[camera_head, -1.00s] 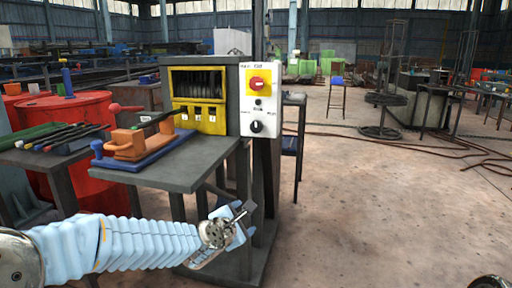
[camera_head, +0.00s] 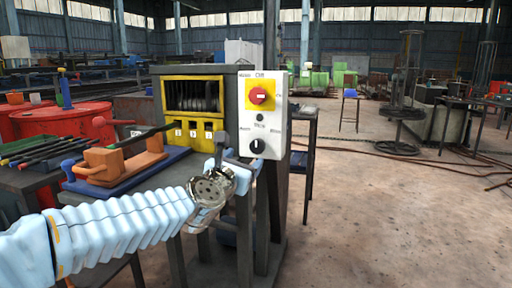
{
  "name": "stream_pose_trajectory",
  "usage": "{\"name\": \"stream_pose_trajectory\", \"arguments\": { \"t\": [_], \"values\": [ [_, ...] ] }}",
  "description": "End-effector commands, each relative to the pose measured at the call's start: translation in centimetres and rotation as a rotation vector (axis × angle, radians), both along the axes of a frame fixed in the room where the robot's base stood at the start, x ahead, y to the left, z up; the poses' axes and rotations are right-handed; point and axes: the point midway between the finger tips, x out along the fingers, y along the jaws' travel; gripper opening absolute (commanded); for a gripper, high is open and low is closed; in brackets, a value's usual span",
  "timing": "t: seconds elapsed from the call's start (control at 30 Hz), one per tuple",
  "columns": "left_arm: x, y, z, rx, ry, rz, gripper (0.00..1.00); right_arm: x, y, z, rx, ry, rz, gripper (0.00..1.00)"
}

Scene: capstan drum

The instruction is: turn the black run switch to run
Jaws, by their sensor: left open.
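The black run switch (camera_head: 257,146) is a round knob low on the white control panel (camera_head: 279,122), with a light pointer mark on it. Its exact setting is too small to read. My left gripper (camera_head: 240,160) is open and empty, just left of and slightly below the knob, in front of the panel's lower left edge. I see no clear contact between gripper and knob. My right gripper is out of view.
A red button on a yellow plate (camera_head: 259,96) sits above the switch. The yellow-framed drum cabinet (camera_head: 195,97) stands to the left. A bench holds an orange vise-like tool on a blue base (camera_head: 131,171). The floor at right (camera_head: 400,220) is open.

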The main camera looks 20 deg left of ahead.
Motion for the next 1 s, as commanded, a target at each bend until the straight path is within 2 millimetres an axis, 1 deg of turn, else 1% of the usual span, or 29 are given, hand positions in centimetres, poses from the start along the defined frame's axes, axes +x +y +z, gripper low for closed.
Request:
{"name": "stream_pose_trajectory", "arguments": {
  "t": [0.03,0.2,0.3,0.4,0.5,0.6,0.87,1.0],
  "values": [
    [1.3,-0.1,0.1,-0.001,0.003,-0.001,0.71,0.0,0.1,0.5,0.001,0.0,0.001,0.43],
    [5.3,-0.2,0.1,0.0,0.003,0.0,0.71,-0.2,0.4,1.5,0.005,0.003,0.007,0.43],
    [7.3,-0.3,0.1,0.0,0.003,0.0,0.71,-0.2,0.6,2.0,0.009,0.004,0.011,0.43],
    [8.8,-0.3,0.2,0.001,0.001,0.0,0.71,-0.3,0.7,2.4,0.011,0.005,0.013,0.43],
    [9.7,-0.3,0.1,0.001,0.001,0.0,0.71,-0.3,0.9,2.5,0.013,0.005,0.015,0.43],
    [10.1,-0.3,0.0,0.001,0.001,0.0,0.71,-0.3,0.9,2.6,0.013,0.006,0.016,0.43],
    [10.2,-0.3,0.0,0.001,0.001,0.0,0.71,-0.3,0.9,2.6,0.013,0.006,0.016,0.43],
    [10.2,-0.3,0.0,0.002,0.001,0.0,0.5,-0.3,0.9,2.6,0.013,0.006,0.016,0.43]
  ]
}}
